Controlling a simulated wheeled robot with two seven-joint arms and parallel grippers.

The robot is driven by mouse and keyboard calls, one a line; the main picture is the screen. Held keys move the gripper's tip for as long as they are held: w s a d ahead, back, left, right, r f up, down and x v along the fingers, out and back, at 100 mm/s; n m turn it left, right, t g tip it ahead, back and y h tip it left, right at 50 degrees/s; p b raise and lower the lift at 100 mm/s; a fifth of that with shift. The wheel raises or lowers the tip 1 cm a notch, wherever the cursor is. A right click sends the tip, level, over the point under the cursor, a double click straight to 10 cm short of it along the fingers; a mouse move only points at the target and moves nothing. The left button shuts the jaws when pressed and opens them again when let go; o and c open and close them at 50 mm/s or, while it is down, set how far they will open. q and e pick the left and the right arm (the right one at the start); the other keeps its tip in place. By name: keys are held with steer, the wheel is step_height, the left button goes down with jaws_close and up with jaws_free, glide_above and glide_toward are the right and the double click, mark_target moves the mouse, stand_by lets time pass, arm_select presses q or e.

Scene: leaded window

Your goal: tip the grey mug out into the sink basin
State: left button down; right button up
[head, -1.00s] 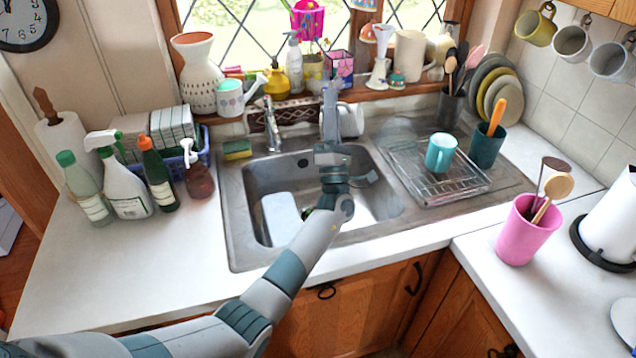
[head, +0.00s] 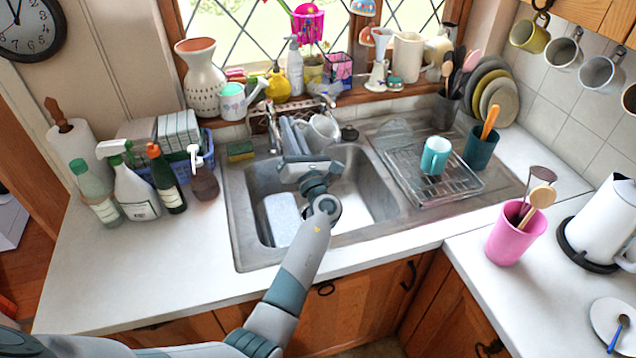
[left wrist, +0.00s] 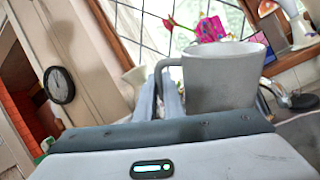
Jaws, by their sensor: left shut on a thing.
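My left gripper (head: 292,132) reaches over the back of the sink and is shut on the handle of the grey mug (head: 322,131). In the left wrist view the mug (left wrist: 224,78) is right of the fingers (left wrist: 168,95), with its rim up in that picture and its handle between them. Its inside is hidden there. The mug is near the back rim and tap, above or just behind the sink basin (head: 378,192); its exact height is hard to tell. My forearm covers part of the basin. My right gripper is in neither view.
The tap (head: 272,125) stands left of the gripper, with a sponge (head: 240,151) beside it. A white rectangular thing (head: 283,218) lies in the basin. The sill behind is crowded.

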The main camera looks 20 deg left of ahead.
arm_select(q)
steer(key=s+a+f+n+g+h+p, duration=0.2)
steer(key=s+a+f+n+g+p, duration=0.1)
steer(key=a, duration=0.5)
steer(key=shift+s+a+f+n+h+p, duration=0.3)
steer(key=shift+s+f+n+p, duration=0.5)
steer(key=shift+s+f, duration=0.6)
steer(key=shift+r, duration=0.15)
